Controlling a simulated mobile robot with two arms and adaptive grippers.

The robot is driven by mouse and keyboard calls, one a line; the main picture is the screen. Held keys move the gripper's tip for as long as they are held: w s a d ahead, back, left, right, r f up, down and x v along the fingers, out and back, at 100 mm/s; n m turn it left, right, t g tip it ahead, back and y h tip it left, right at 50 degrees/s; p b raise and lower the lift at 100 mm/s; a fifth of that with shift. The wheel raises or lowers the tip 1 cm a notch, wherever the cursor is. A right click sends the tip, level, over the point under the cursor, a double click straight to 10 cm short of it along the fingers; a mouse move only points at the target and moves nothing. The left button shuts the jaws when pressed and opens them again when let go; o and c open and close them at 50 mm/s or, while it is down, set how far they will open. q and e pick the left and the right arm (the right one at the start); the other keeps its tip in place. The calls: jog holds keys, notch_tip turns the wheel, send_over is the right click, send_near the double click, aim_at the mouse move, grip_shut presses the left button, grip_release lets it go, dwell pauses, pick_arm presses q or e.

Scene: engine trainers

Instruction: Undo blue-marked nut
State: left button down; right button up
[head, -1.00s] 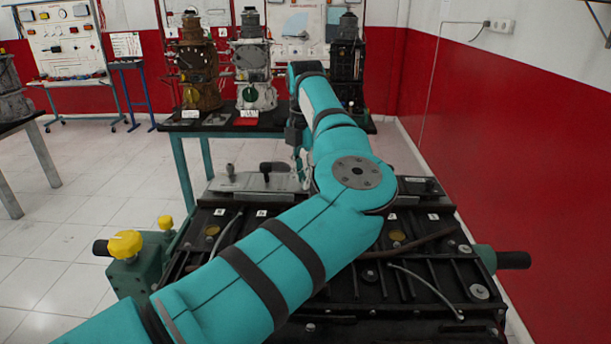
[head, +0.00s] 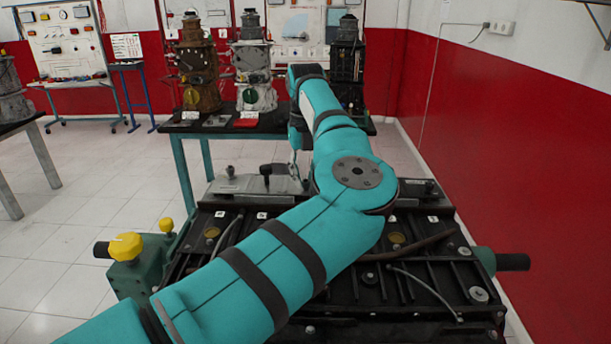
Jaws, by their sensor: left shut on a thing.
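My left arm crosses the middle of the head view and bends down at its far end. My left gripper (head: 298,170) points down at the far side of the engine (head: 420,268), half hidden behind my own arm. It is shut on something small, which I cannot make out. I cannot pick out the blue-marked nut or any blue mark; my arm covers that part of the engine. My right gripper is not in view.
A green stand part with yellow knobs (head: 126,246) sticks out at the engine's left. Levers (head: 266,170) stand up at its far edge. Behind is a table (head: 224,130) with several upright engines. A red wall (head: 520,150) is close on the right.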

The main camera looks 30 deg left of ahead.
aim_at(306, 181)
pick_arm(q)
jog(key=n, duration=0.7)
jog(key=shift+p, duration=0.4)
jog(key=n, duration=0.6)
jog(key=shift+p, duration=0.35)
jog(key=shift+n, duration=0.5)
jog(key=c, duration=1.2)
grip_release()
notch_tip(306, 181, up, 12)
